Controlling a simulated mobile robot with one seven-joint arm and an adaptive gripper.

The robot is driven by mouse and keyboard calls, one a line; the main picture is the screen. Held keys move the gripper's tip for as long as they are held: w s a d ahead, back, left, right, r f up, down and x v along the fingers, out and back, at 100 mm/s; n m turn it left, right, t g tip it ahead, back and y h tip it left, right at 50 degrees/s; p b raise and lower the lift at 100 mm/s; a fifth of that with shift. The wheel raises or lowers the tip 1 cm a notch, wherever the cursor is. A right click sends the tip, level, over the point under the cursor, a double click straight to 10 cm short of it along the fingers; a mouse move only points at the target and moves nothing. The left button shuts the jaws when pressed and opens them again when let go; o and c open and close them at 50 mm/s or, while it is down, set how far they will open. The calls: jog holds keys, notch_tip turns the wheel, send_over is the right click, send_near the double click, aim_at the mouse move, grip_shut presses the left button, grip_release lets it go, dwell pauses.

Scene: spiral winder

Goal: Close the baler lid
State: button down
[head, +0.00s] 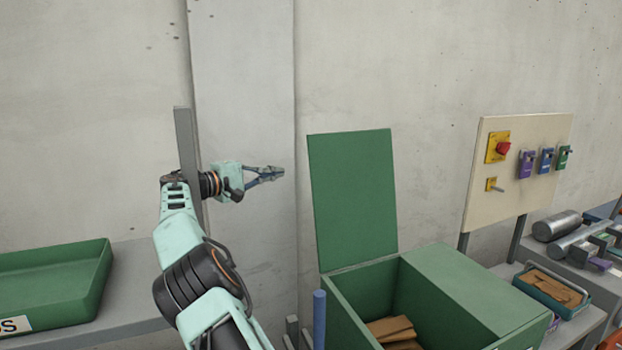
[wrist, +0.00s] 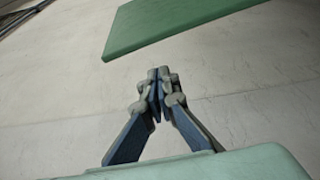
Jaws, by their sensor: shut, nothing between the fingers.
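The green baler lid (head: 352,198) stands open, roughly upright, at the back left of the green baler box (head: 465,290). Brown pieces like cardboard lie inside the box. My gripper (head: 279,172) is in the air to the left of the lid, shut and empty, with a gap between its fingertips and the lid's left edge. In the wrist view the shut fingertips (wrist: 160,73) point toward the wall, and a green panel that looks like the lid (wrist: 180,22) shows above them, apart from them.
A green tray (head: 108,270) sits on a grey bench at the left. A blue post (head: 319,320) stands at the box's front left. A control board (head: 520,165) with a red button stands at the right, near a teal bin (head: 552,290). The wall is close behind.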

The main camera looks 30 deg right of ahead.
notch_tip(320, 180, down, 4)
jog(key=w+n, duration=0.1)
jog(key=s+d+p, duration=0.1)
jog(key=d+p, duration=0.1)
jog(key=d, duration=0.6)
jog(key=shift+d+f, duration=0.3)
jog(key=shift+f, duration=0.05)
dwell(0.5)
jog(key=shift+s, duration=0.1)
dwell(0.4)
